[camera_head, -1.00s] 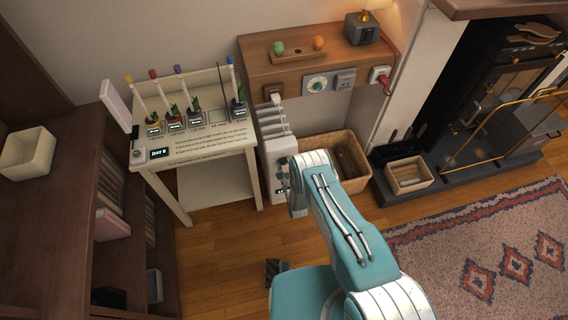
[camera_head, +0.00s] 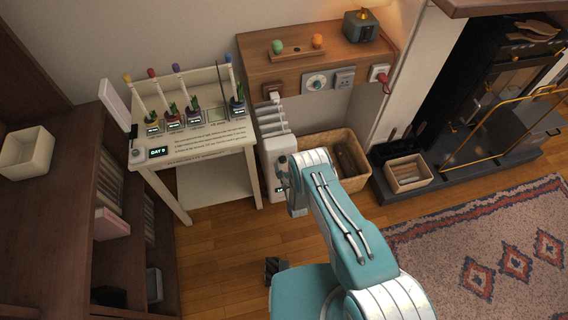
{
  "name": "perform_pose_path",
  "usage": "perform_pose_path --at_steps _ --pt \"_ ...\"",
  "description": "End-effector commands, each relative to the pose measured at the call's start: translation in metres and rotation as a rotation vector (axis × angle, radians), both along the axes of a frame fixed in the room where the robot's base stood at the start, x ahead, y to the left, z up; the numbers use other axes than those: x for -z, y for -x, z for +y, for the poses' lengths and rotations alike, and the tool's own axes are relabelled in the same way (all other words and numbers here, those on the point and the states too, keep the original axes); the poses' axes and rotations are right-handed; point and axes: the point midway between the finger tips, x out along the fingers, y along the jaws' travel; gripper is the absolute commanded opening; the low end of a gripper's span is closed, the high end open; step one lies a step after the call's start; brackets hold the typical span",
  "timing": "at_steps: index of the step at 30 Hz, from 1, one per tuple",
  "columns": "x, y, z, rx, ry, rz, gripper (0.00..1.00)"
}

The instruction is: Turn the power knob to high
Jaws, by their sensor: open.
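A white box-shaped unit (camera_head: 270,152) stands on the floor beside the plant table, with pale ribbed bars above it and a small dark display low on its front. My gripper (camera_head: 281,176) is at its front right side, open, seen from behind and small. My arm hides part of the unit. A round dial with a teal centre (camera_head: 316,82) sits on a white plate on the wooden shelf front, well above my gripper. I cannot read its setting.
A plant table (camera_head: 190,160) stands left of the unit. A wicker basket (camera_head: 352,183) is close right of my gripper. A red plug (camera_head: 380,75) with a hanging cord is on the shelf front. A small dark object (camera_head: 275,268) lies on the wooden floor.

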Motion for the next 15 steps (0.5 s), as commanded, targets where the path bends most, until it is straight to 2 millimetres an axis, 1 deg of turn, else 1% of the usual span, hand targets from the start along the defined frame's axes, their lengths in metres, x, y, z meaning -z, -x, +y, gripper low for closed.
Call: perform_pose_path --at_steps 2,5,15 --pt "0.001 0.005 -0.001 -0.001 0.001 0.003 0.79" --pt "0.001 0.019 -0.005 0.0 0.001 0.003 0.79" --pt "0.002 0.086 -0.025 0.0 0.002 0.006 0.79"
